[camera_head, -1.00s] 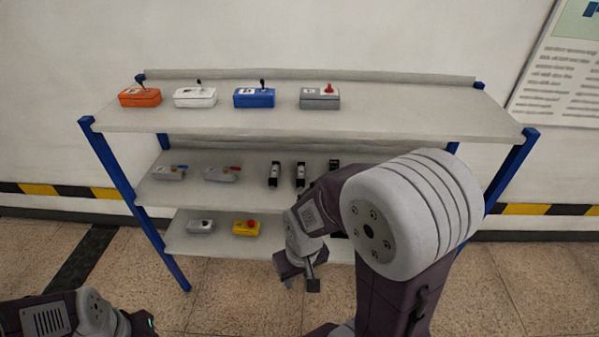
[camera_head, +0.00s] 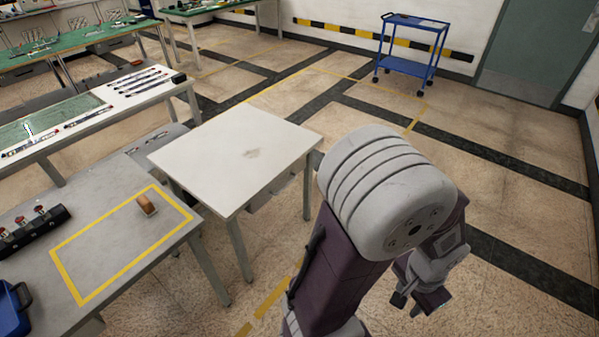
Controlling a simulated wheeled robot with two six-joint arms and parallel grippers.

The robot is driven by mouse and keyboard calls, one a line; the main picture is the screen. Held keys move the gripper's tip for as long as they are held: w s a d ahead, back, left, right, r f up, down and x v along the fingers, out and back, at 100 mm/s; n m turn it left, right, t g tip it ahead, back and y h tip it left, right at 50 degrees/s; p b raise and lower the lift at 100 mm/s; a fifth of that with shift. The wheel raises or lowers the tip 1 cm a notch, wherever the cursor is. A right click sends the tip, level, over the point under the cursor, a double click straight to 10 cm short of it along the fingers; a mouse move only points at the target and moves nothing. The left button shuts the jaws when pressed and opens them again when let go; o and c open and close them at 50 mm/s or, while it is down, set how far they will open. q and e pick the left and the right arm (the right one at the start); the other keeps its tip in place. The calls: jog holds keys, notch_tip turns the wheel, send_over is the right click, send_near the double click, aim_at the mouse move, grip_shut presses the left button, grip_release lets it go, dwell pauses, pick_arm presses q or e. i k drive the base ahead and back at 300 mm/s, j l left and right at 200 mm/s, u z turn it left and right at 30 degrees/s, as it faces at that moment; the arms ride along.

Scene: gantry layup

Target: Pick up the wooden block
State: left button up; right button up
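A small brown wooden block (camera_head: 145,202) with a paler end lies inside the yellow rectangle marked on the grey table (camera_head: 100,219) at the left.
A black bar with red-topped pieces (camera_head: 38,225) and a blue case (camera_head: 10,310) share the block's table. A bare white table (camera_head: 235,155) stands beside it. A blue cart (camera_head: 408,65) stands at the back. Floor at right is clear.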

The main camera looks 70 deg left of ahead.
aim_at(146, 205)
jog(key=u, duration=3.65)
